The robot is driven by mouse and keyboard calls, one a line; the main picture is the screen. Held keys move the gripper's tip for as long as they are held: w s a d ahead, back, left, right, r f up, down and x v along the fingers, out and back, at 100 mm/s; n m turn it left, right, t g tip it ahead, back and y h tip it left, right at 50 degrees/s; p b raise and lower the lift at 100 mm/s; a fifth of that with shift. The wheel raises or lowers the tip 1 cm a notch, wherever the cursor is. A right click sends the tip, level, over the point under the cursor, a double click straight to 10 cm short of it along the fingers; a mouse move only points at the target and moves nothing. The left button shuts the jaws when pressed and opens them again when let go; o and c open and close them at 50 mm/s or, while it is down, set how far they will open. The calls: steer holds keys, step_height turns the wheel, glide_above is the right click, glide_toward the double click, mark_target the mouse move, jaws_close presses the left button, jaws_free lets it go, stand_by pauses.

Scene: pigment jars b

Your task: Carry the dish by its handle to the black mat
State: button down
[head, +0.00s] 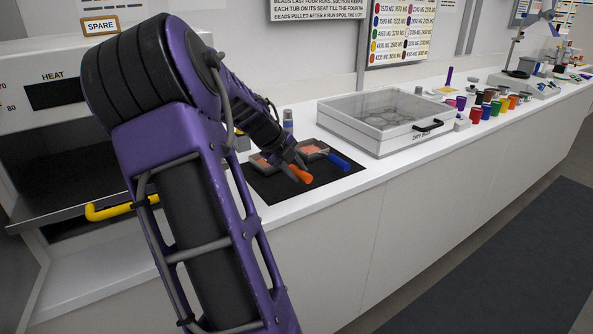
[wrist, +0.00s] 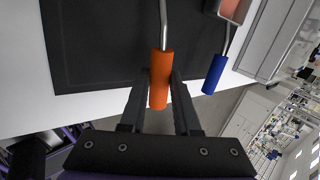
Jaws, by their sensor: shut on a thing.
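The black mat (head: 289,191) lies on the white counter; it also fills much of the wrist view (wrist: 100,45). My gripper (head: 294,165) is over the mat, its jaws shut on the orange handle (head: 301,174) of a dish. In the wrist view the orange handle (wrist: 161,65) lies between the two fingers (wrist: 161,75). That dish (head: 263,162), grey with pinkish contents, is over the mat's left part and partly hidden by my arm. I cannot tell whether it touches the mat. A second dish (head: 312,149) with a blue handle (head: 332,160) is at the mat's back right.
A large clear-lidded box (head: 385,118) with a black handle stands right of the mat. Several coloured jars (head: 478,112) are farther right. An open oven with a yellow handle (head: 120,209) is at the left. A small bottle (head: 288,121) stands behind the mat.

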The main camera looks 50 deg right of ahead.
steer(key=shift+f, duration=0.15)
stand_by(0.3)
steer(key=c, duration=0.6)
jaws_free()
steer(key=shift+o, duration=0.2)
steer(key=shift+f, duration=0.1)
steer(key=shift+r+p, duration=1.7)
steer(key=shift+r, duration=1.35)
